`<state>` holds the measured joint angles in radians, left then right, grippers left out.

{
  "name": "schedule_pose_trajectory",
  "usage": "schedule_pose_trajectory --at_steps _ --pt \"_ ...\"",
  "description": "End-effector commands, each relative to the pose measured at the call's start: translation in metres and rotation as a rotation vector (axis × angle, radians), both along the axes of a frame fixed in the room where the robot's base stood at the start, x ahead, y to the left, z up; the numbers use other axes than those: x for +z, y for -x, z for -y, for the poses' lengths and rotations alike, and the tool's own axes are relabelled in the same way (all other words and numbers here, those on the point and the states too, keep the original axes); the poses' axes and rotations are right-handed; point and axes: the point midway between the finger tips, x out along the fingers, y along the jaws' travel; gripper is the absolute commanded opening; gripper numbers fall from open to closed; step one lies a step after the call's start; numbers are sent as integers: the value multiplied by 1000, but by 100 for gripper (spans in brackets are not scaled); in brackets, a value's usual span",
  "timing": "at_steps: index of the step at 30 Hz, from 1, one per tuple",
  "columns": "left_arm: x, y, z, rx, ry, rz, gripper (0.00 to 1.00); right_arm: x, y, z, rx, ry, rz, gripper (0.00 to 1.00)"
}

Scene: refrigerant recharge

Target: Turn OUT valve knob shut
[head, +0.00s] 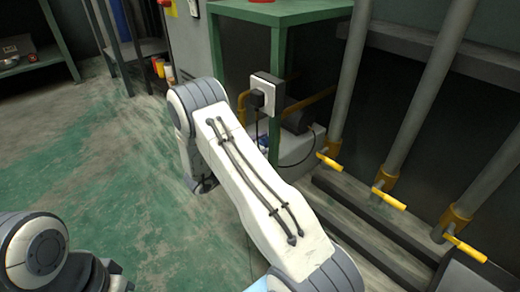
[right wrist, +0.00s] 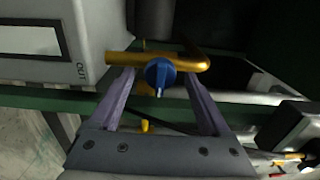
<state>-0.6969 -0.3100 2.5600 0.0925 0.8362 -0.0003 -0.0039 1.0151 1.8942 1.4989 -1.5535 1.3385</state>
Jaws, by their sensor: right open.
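The blue OUT valve knob (right wrist: 160,73) sits on a brass pipe (right wrist: 188,62) in the right wrist view. Its pale pointer mark runs up and down in the picture, across the pipe. The grey unit (right wrist: 92,28) beside it carries the lettering "OUT". My right gripper (right wrist: 157,78) is open, with one finger on each side of the knob; contact is not clear. In the head view I cannot make out the knob or the right gripper's fingers, and my white right arm crosses the middle. My left gripper is not in view.
A green bench (head: 285,12) stands behind my arm, with an outlet box (head: 266,92) on its leg. Several pipes with yellow valve handles (head: 388,198) stand at the right. A dark shelf (head: 30,60) is at the far left. The green floor (head: 110,165) is open at the left.

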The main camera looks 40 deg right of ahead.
Motion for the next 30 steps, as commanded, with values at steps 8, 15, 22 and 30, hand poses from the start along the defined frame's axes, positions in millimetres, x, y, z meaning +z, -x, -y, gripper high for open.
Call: schedule_pose_trajectory --at_steps 8,15,22,30 --pt "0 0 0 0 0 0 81 0 0 1 0 0 0 69" --pt "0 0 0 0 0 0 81 0 0 0 0 0 0 0" --pt "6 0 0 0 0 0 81 2 0 0 0 2 -27 0" --pt "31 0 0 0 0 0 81 5 0 1 1 12 -171 0"
